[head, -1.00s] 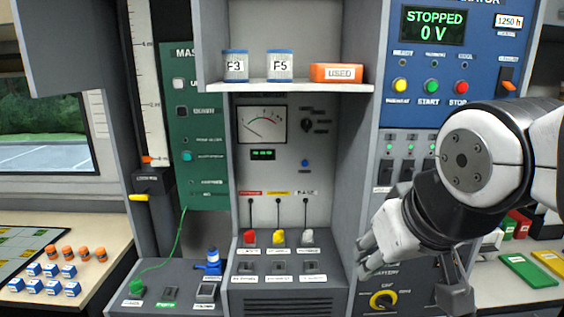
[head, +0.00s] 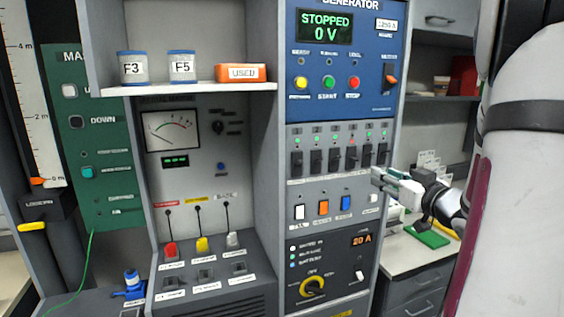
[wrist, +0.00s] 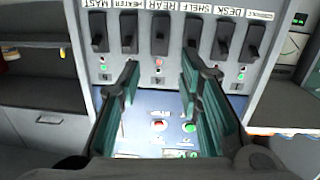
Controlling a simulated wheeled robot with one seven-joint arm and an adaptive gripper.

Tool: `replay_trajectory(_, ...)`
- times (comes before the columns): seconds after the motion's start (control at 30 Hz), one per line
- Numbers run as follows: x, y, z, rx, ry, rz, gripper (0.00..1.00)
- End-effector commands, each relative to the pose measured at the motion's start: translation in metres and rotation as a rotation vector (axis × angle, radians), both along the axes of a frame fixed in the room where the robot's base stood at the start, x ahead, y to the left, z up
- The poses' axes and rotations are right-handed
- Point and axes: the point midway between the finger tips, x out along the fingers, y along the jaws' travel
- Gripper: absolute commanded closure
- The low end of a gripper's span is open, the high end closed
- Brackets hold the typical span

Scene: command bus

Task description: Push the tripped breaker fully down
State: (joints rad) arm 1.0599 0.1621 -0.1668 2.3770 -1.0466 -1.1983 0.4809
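A row of black breaker switches runs across the generator cabinet. The tripped breaker (head: 350,157) is fourth from the left in the head view, under the only red light; the others have green lights. In the wrist view the panel appears upside down, and this breaker (wrist: 160,35) sits at the label that seems to read REAR, with the red light below it. Its exact lever position is hard to tell. My gripper (head: 376,178) is at the right edge of the panel, below the row. In the wrist view my gripper (wrist: 160,68) is open and empty, apart from the breakers.
Neighbouring breakers (head: 333,159) stand close on both sides. Below the row are white, orange and blue switches (head: 323,208) and a yellow dial (head: 313,287). A shelf with cans and an orange USED box (head: 241,73) juts out at left. A counter (head: 420,252) lies at right.

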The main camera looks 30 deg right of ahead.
Motion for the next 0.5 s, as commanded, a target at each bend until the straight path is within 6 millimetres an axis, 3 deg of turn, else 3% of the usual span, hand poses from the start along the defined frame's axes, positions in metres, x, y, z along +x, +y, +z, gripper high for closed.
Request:
replay_trajectory(0.1,-0.014,-0.006,-0.006,0.026,-0.046,0.031,0.68)
replay_trajectory(0.23,-0.016,-0.006,-0.006,0.036,-0.066,0.049,0.68)
replay_trajectory(0.5,0.02,-0.013,-0.006,0.034,-0.068,0.054,0.68)
